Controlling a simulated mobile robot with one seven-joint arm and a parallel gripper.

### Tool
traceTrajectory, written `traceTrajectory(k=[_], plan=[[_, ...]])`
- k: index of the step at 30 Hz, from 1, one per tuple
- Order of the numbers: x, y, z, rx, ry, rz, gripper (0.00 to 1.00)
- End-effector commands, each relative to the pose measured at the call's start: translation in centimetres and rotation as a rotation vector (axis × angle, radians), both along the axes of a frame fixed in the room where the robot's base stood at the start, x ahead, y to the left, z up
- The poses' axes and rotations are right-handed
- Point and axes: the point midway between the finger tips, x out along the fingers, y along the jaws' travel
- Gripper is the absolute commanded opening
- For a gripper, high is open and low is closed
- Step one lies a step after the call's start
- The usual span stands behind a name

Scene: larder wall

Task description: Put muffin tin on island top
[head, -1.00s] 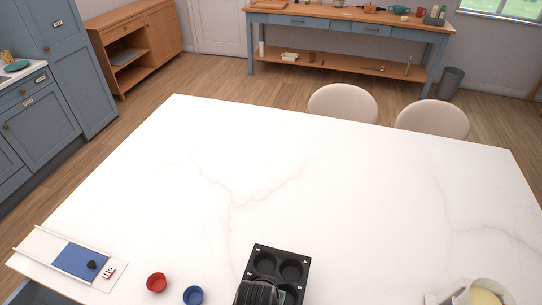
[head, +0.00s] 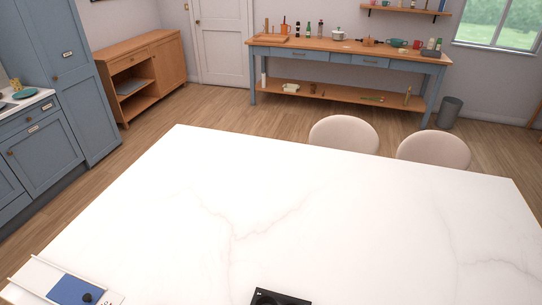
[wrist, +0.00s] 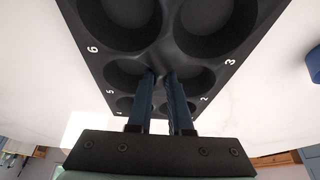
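The muffin tin (head: 281,297) is black, with round cups and white numbers beside them. In the head view only its far end shows, at the bottom edge over the white island top (head: 300,215). It fills the upper middle of the wrist view (wrist: 165,40). My gripper (wrist: 160,76) has its two blue fingers close together, reaching into neighbouring cups by the 5 and the 2, on either side of the strip between them. It looks shut on that strip. I cannot tell whether the tin touches the top.
A board with a blue patch (head: 70,289) and a dark knob lies at the island's near left corner. A blue cup (wrist: 314,65) is at the right edge of the wrist view. Two pale chairs (head: 343,134) stand at the far side. The middle of the top is clear.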

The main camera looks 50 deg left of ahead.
Motion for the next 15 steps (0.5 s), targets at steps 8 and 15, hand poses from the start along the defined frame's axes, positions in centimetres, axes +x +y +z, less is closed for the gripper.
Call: traceTrajectory(k=[8, 15], plan=[[0.0, -0.01, 0.04, 0.0, 0.0, 0.0, 0.45], [0.0, -0.01, 0.61, 0.0, 0.0, 0.0, 0.45]])
